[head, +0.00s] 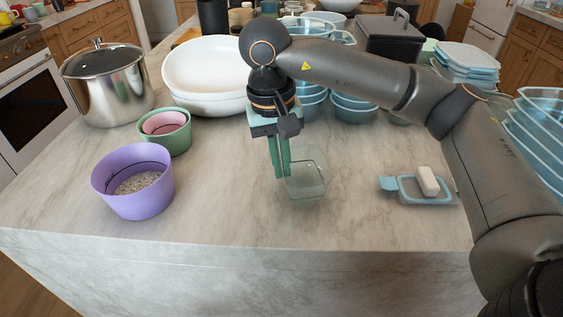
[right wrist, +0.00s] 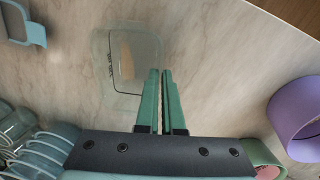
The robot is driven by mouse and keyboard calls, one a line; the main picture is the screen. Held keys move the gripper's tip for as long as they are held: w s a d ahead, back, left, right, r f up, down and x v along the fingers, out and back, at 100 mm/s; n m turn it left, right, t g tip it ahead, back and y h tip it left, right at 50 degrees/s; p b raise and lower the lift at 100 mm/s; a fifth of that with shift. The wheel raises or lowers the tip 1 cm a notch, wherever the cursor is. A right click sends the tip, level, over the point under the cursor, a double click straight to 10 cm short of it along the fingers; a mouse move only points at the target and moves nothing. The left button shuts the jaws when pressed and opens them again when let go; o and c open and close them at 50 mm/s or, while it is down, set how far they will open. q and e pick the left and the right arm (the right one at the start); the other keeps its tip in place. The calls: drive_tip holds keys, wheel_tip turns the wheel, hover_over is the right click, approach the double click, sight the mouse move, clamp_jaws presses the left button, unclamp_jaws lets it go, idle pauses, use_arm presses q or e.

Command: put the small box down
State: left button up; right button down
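The small box (head: 307,182) is a clear, see-through container near the middle of the stone island top. It also shows in the right wrist view (right wrist: 128,85), left of the fingertips. My right gripper (head: 282,174) points down at the box's left side. Its green fingers (right wrist: 161,72) are almost together, with the box's thin wall at their tips, so it looks shut on that wall. Whether the box's bottom touches the counter is hard to tell. My left gripper is not in view.
A purple bowl (head: 150,201), a green bowl (head: 177,141), white bowls (head: 196,70) and a steel pot (head: 110,92) stand left. A blue dish (head: 412,194) with a white block (head: 428,180) lies right. Blue containers (head: 352,108) stand behind. The front counter is clear.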

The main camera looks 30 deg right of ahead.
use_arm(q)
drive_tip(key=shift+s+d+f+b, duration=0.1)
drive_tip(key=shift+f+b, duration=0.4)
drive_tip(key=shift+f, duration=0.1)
use_arm(e)
drive_tip(key=shift+f, duration=0.65)
drive_tip(key=c, duration=1)
unclamp_jaws()
drive_tip(key=shift+o, duration=0.2)
use_arm(q)
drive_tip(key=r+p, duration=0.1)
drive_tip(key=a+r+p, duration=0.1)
drive_tip(key=p, duration=0.1)
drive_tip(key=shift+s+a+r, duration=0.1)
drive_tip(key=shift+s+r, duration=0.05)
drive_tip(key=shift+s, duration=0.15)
use_arm(e)
wheel_tip(320, 180, up, 12)
drive_tip(key=a, duration=0.1)
drive_tip(key=shift+w+a+r, duration=0.15)
drive_tip(key=shift+w+r, duration=0.05)
drive_tip(key=shift+r, duration=0.05)
